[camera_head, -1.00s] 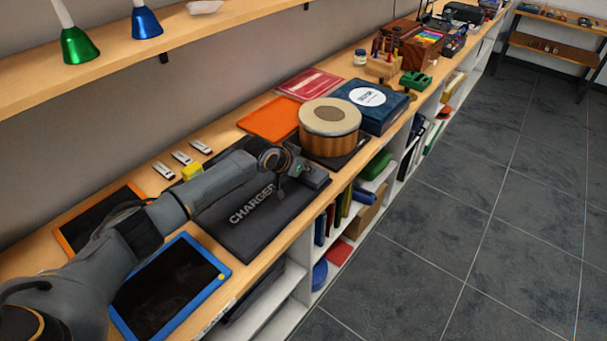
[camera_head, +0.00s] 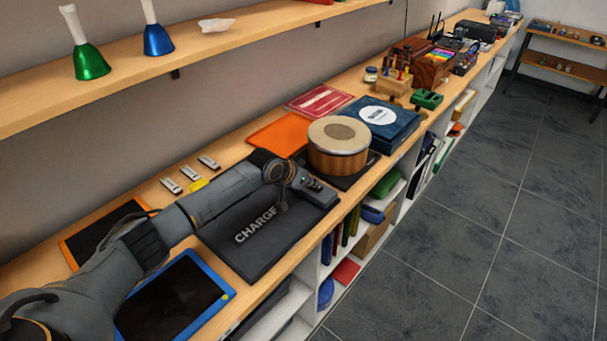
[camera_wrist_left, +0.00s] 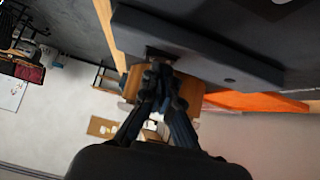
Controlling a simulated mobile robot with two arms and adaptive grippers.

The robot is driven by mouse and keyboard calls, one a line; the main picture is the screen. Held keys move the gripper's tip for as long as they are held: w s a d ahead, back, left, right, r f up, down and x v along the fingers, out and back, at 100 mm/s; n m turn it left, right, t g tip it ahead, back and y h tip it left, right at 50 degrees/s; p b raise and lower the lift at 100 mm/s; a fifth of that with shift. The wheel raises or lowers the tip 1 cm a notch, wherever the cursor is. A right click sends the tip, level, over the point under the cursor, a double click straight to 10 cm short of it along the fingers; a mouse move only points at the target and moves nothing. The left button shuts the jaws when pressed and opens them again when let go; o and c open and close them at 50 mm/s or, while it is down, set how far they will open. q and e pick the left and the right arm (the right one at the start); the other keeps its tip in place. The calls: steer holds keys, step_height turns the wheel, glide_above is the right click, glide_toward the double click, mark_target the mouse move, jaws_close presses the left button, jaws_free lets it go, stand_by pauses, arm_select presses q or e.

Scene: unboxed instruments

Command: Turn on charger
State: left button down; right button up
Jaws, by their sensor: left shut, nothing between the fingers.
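The charger (camera_head: 262,226) is a flat black pad with white lettering, lying on the wooden counter. A raised dark block (camera_head: 322,194) stands at its far right end. My left arm reaches over the pad, and the left gripper (camera_head: 290,181) is at that block, partly hiding it. In the left wrist view the shut, empty fingers (camera_wrist_left: 160,72) point at a small dark square patch (camera_wrist_left: 163,54) on the side of a long dark bar (camera_wrist_left: 215,55). The fingertips are at or very near the patch; contact cannot be told. My right gripper is not seen.
A round wooden drum (camera_head: 338,161) stands just behind the charger's block. An orange flat item (camera_head: 279,134) lies behind the arm. A blue-framed tablet (camera_head: 222,300) lies in front left. White small devices (camera_head: 190,173) lie near the wall. A shelf (camera_head: 200,55) with bells runs above.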

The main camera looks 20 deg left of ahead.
arm_select(q)
steer(key=r+p, duration=0.3)
steer(key=r, duration=0.1)
steer(key=shift+w+a+r+p, duration=0.15)
steer(key=shift+a+r+p, duration=0.05)
steer(key=shift+p, duration=0.2)
steer(key=shift+s+a+b, duration=0.4)
steer(key=shift+a+b, duration=0.05)
steer(key=shift+b, duration=0.2)
steer(key=b+v, duration=0.2)
steer(key=v, duration=0.6)
steer(key=shift+s+r, duration=0.2)
steer(key=shift+r, duration=0.05)
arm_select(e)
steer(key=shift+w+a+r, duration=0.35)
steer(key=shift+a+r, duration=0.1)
arm_select(q)
steer(key=shift+a+m, duration=0.1)
steer(key=shift+m, duration=0.2)
